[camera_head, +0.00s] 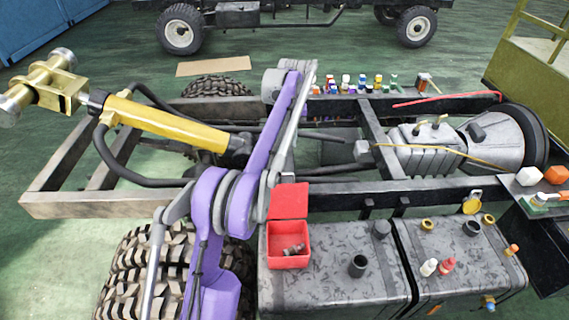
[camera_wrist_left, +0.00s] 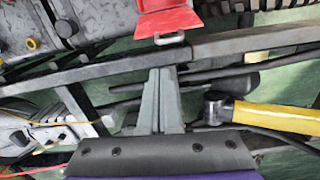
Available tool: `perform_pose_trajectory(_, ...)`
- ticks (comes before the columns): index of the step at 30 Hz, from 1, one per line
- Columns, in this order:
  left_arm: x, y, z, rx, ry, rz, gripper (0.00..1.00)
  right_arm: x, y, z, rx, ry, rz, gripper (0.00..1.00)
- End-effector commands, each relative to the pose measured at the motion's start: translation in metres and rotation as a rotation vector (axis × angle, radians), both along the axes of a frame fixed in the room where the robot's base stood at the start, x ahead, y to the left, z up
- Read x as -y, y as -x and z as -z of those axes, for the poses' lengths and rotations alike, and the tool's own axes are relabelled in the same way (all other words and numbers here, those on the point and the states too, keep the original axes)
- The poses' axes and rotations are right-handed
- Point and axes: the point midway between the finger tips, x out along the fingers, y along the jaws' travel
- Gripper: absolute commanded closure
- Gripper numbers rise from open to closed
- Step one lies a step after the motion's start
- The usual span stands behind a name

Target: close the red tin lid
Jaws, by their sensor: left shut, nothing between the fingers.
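The red tin (camera_head: 288,262) stands on the grey tank's left end, with small metal parts inside. Its red lid (camera_head: 288,200) is open, tilted back on the far side of the tin. In the left wrist view the lid (camera_wrist_left: 168,22) is at the top, with a grey handle (camera_wrist_left: 170,39) on its near edge. My left gripper (camera_head: 289,170) is beyond the lid, partly hidden by my purple arm. Its fingers show in the left wrist view (camera_wrist_left: 164,72), shut and empty, pointing towards the handle with a small gap apparent. My right gripper is not in view.
The chassis rail (camera_head: 440,188) runs behind the tin. A yellow cylinder (camera_head: 165,122) lies to the left, and an engine block (camera_head: 420,150) sits to the right. Black and orange caps stand on the tanks. Several small bottles (camera_head: 360,85) stand on the far rail.

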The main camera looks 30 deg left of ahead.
Motion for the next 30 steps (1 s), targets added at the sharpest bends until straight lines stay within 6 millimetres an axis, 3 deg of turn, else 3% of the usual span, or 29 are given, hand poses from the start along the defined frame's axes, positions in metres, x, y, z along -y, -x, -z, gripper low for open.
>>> perform_pose_trajectory(3, -0.023, -0.02, 0.012, -0.04, 0.015, -0.045, 1.0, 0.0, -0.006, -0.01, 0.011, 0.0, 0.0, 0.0)
perform_pose_trajectory(10, -0.044, -0.031, 0.033, -0.092, 0.035, -0.095, 1.0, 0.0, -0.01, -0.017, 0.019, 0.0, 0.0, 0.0)
perform_pose_trajectory(17, -0.046, -0.028, 0.052, -0.105, 0.037, -0.102, 1.0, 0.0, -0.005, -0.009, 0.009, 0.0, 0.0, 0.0)
perform_pose_trajectory(30, -0.04, -0.018, 0.144, -0.104, 0.036, -0.101, 1.0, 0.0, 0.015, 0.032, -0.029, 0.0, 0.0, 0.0)
